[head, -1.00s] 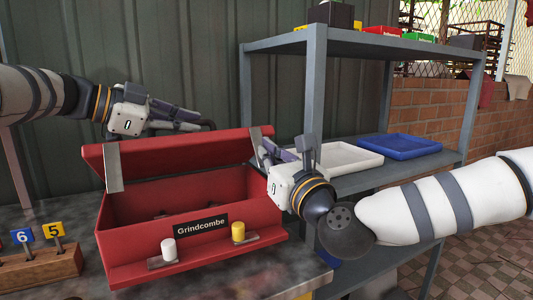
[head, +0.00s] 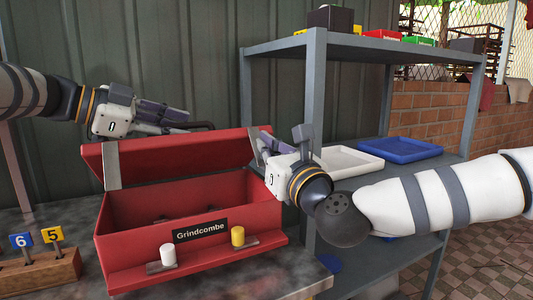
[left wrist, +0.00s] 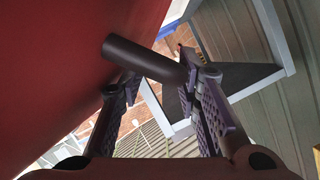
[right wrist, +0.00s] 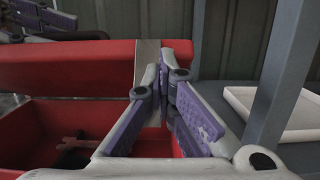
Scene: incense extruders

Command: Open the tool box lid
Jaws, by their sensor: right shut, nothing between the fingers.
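The red tool box (head: 190,218), labelled Grindcombe, stands on the bench with its lid (head: 185,153) raised and leaning back, so its inside shows. A dark bar-like handle (head: 203,126) shows behind the lid's upper edge. My left gripper (head: 188,119) is behind the lid. In the left wrist view its fingers (left wrist: 160,105) are spread, with the dark handle (left wrist: 145,59) close to the right finger; I cannot tell if they touch. My right gripper (head: 262,145) is at the box's right end. In the right wrist view its fingers (right wrist: 167,70) are shut and empty, near the lid's metal strip.
White (head: 168,254) and yellow (head: 238,236) knobs sit on the box's front latches. A wooden block (head: 40,270) with numbered tags stands at left. A grey shelf (head: 315,95) at right holds a white tray (head: 347,160) and a blue tray (head: 402,151).

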